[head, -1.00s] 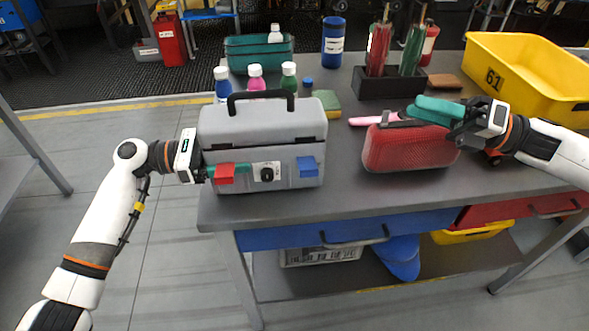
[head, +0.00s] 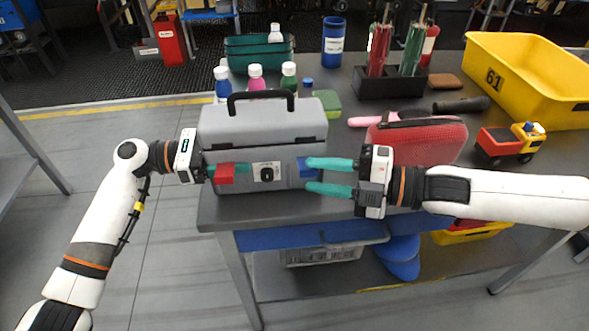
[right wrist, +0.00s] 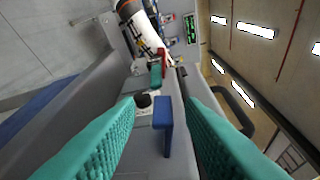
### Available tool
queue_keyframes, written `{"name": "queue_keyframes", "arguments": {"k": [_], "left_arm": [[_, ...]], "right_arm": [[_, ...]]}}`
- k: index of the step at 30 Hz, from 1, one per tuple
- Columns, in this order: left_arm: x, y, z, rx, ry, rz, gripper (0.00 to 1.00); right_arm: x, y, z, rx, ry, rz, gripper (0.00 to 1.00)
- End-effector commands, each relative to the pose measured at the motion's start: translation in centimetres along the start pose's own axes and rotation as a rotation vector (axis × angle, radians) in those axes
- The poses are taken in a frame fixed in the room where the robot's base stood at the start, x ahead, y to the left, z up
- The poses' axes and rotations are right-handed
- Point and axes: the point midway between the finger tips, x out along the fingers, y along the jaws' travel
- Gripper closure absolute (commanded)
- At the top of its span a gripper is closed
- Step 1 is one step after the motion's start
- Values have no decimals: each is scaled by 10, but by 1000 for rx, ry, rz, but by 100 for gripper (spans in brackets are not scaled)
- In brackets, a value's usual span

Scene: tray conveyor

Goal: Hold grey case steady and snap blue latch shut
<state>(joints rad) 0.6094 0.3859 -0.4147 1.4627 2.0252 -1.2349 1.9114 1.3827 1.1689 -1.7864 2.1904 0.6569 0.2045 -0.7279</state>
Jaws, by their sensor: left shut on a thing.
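The grey case (head: 225,142) stands upright on the table with its lid down and black handle up. The blue latch (head: 304,168) is at the right of its front; in the right wrist view the latch (right wrist: 163,124) sticks out as a plate. My left gripper (head: 238,169) is at the case's front left and looks shut on the red latch (head: 225,175), partly hiding it. My right gripper (head: 329,176) is open, with teal fingers above and below the blue latch's level and tips close to it. In the wrist view the latch lies between the fingers; contact is unclear.
A red case (head: 425,145) lies just behind my right gripper. Bottles (head: 256,80) and a green sponge (head: 327,103) stand behind the grey case. A toy truck (head: 507,145) and a yellow bin (head: 540,95) are at the right.

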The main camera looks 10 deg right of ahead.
Motion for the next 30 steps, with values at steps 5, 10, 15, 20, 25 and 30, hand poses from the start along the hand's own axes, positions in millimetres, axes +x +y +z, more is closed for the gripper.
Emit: {"name": "queue_keyframes", "arguments": {"k": [5, 10, 15, 20, 25, 30], "left_arm": [[0, 0, -2, 1, 3, -1, 71], [0, 0, -2, 1, 3, -1, 71], [0, 0, -2, 1, 3, -1, 71], [0, 0, -2, 1, 4, -1, 71], [0, 0, -2, 1, 4, -1, 71], [0, 0, -2, 1, 4, -1, 71]], "right_arm": [[32, 1, 1, 2, -4, -1, 65], [47, 0, 0, 0, 0, 0, 65], [51, -1, 0, -2, 1, -2, 65], [51, -1, 0, -2, 1, -2, 65], [50, -1, 0, -2, 1, -2, 89], [50, 0, 0, -1, 1, -1, 100]]}}
